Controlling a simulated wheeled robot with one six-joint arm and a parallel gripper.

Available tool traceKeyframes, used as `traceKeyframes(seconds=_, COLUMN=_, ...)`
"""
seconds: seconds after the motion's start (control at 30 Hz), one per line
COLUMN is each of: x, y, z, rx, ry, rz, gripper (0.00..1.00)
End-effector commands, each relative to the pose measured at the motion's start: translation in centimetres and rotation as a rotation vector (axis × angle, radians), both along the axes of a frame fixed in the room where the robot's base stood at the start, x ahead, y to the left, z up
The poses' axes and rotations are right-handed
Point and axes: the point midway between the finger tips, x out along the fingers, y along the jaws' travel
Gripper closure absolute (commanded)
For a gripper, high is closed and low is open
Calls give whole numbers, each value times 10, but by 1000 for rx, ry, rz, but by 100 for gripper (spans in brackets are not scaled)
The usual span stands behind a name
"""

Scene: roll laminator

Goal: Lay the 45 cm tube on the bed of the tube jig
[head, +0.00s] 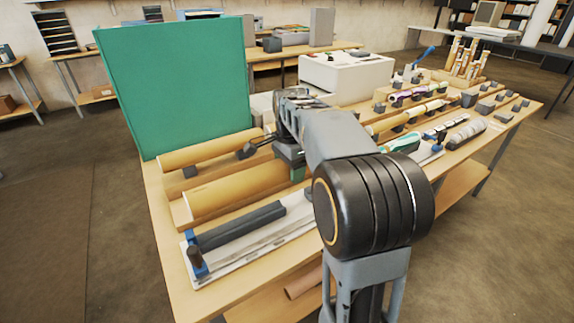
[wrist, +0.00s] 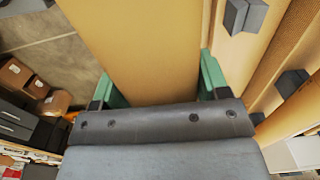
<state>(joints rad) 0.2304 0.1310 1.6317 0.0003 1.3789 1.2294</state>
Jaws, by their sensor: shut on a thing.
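A thick tan tube (head: 238,189) lies lengthwise above the left part of the bench in the head view. My gripper (head: 296,172) is at its right end, partly hidden by my own arm. In the wrist view, my gripper's green fingers (wrist: 157,82) stand on both sides of the wide tan tube (wrist: 140,45) and are shut on it. I cannot tell whether the tube touches anything below. A long white base with blue end parts and a dark grey bar (head: 243,226) lies in front of it. I cannot tell for sure which fixture is the tube jig.
Another tan tube (head: 208,151) rests on grey blocks behind the held one. A tall green panel (head: 175,85) stands at the back left. A white machine (head: 345,75) stands behind my arm. Several tubes and grey blocks fill the bench's right side.

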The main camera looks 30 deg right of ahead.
Motion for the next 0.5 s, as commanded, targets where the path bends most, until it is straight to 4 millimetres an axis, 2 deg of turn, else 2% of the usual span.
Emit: traceKeyframes(seconds=0.5, x=0, y=2, z=-53, rx=0, ry=0, rz=3, gripper=60)
